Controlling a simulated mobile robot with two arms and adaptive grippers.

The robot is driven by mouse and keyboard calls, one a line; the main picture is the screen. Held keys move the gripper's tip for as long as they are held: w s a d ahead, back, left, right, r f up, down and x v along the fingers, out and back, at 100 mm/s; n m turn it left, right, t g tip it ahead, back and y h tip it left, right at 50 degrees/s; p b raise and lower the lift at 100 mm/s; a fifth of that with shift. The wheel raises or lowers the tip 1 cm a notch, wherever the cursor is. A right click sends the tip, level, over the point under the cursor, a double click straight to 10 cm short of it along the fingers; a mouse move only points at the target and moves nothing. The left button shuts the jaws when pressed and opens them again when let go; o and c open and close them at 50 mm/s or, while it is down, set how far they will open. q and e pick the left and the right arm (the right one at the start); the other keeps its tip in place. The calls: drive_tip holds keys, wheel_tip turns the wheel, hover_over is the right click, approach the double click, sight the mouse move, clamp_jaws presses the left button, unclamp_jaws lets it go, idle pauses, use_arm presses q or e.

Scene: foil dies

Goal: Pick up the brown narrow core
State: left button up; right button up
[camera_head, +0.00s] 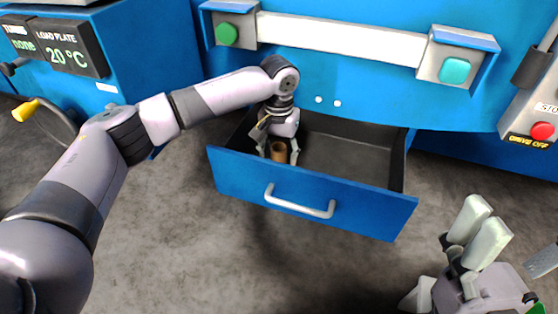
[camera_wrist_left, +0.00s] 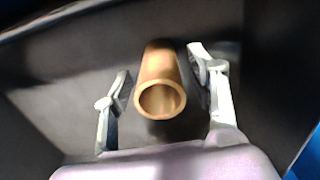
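The brown narrow core (camera_head: 279,152) is a hollow tube inside the open blue drawer (camera_head: 310,190). In the left wrist view the core (camera_wrist_left: 160,82) shows its round open end towards the camera. My left gripper (camera_head: 279,156) reaches down into the drawer with its fingers on either side of the core. In the left wrist view the left gripper's fingers (camera_wrist_left: 162,88) are apart, with a gap on both sides of the core. My right gripper (camera_head: 480,225) is at the lower right, away from the drawer, with no object seen in it.
The drawer has a silver handle (camera_head: 300,203) and dark inner walls; its right part looks empty. Above it, a blue machine carries a white bar (camera_head: 340,38), a green button (camera_head: 227,34) and a teal button (camera_head: 454,71). A red button (camera_head: 542,131) is at the right.

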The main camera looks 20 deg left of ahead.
use_arm(q)
drive_tip(key=c, duration=0.7)
drive_tip(key=shift+r, duration=0.1)
